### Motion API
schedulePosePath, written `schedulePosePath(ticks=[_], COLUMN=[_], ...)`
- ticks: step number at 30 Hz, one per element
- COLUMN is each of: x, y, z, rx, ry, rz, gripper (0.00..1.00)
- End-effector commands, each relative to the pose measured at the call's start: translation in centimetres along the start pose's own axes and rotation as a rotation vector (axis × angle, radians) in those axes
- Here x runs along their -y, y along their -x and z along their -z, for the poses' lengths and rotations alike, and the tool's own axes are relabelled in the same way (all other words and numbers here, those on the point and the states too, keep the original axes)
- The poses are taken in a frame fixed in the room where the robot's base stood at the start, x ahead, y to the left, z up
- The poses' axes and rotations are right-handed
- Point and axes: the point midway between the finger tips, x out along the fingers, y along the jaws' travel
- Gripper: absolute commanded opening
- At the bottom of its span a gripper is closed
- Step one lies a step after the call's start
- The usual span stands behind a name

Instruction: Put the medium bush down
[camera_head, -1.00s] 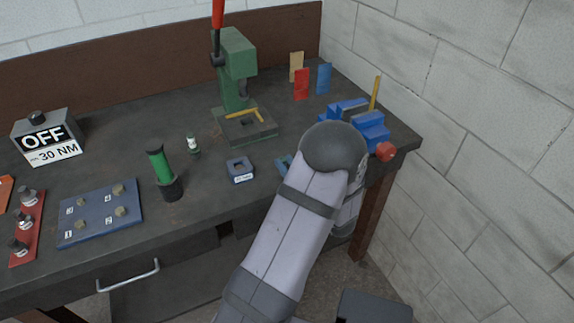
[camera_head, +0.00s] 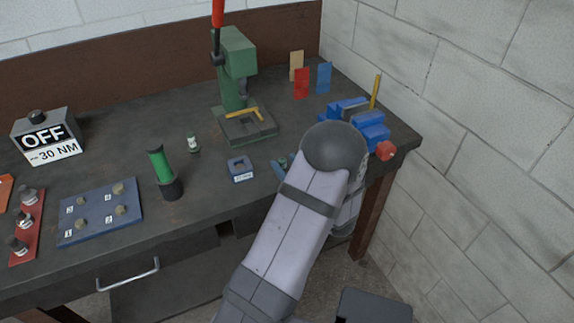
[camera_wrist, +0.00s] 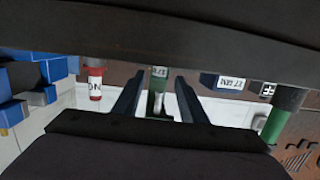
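In the wrist view a small green bush with a pale label (camera_wrist: 158,82) is between the two fingers of my gripper (camera_wrist: 159,90). The fingers stand apart, with a narrow gap on each side of the bush, so my gripper is open around it. What the bush rests on cannot be told clearly. In the head view my arm hides most of the gripper; only a bluish finger part (camera_head: 279,169) shows at the arm's left edge, over the bench (camera_head: 215,185) near its front.
A blue block with a label (camera_head: 240,169) stands left of my gripper. A green cylinder in a dark holder (camera_head: 170,188) is farther left. A green press (camera_head: 236,55) stands behind, and a blue vise (camera_head: 369,133) is right. A red labelled piece (camera_wrist: 95,83) is near the fingers.

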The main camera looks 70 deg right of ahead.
Motion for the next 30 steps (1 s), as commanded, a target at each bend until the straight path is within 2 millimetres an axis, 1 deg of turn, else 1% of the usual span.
schedulePosePath(ticks=[9, 12, 26, 30], x=[-0.1, -0.1, 0.0, 0.2], y=[3.2, 3.8, 4.0, 3.3], z=[0.0, 0.0, 0.1, 0.6], rx=[0.000, 0.000, 0.000, 0.019], ry=[0.000, -0.001, 0.000, 0.024], rz=[-0.003, -0.001, 0.000, -0.006], gripper=[0.38, 0.38, 0.38, 0.38])
